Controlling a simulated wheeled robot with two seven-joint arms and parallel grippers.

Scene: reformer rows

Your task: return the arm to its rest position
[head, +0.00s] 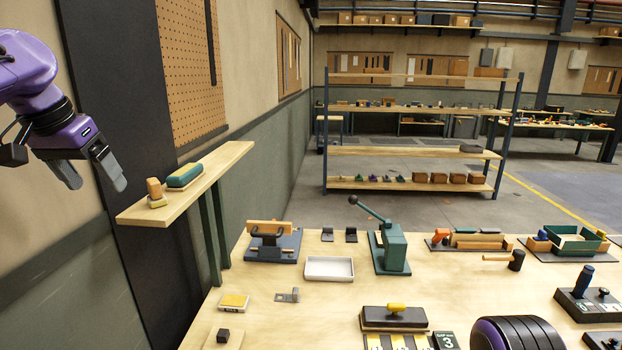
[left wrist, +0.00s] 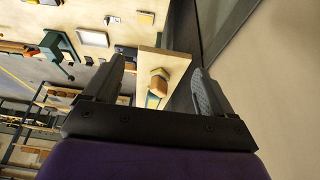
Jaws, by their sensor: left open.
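My left arm is purple and comes in from the left in the head view. Its left gripper (head: 97,182) is open and empty, hanging in the air in front of the wall, to the left of a narrow wooden wall shelf (head: 205,184). In the left wrist view the two dark jaws (left wrist: 158,72) stand wide apart, with the shelf end showing beyond and between them. My right gripper is not in view; a purple and black ribbed part at the bottom right of the head view looks like my other arm.
The shelf holds a small wooden-topped piece (head: 155,193) and a green block (head: 185,175). Below, the workbench (head: 300,322) carries a white tray (head: 330,268), a green lever press (head: 391,248), a vise-like fixture (head: 272,243) and a hammer (head: 510,260). Air around the gripper looks clear.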

